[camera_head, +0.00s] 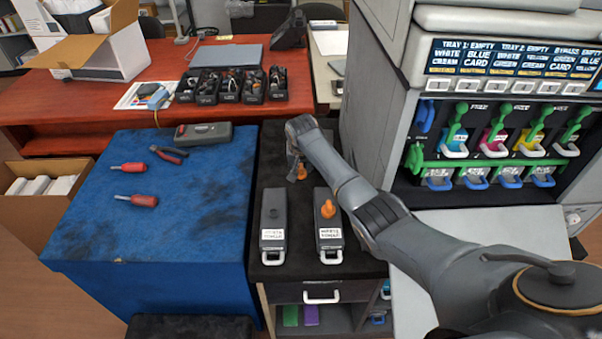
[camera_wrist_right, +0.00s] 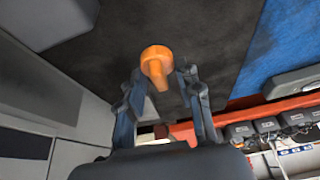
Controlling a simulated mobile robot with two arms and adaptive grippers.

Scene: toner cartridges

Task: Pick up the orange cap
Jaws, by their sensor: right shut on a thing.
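An orange cap (camera_wrist_right: 157,62) sits between the fingertips of my right gripper (camera_wrist_right: 161,77) in the wrist view. In the head view my right gripper (camera_head: 297,168) points down over the dark cart top, behind two grey cartridges, and the orange cap (camera_head: 302,173) shows partly at its fingertips. The gripper is shut on the cap; I cannot tell its exact height above the surface. A second orange cap (camera_head: 328,208) stands on the right cartridge (camera_head: 328,222). The left cartridge (camera_head: 272,217) has a dark top with no orange on it. My left gripper is not in view.
The printer (camera_head: 400,110) with coloured toner slots stands close at the right. A blue-covered table (camera_head: 90,225) at the left holds screwdrivers, pliers (camera_head: 169,153) and a grey case (camera_head: 203,133). Black bins (camera_head: 208,92) stand on the red desk behind.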

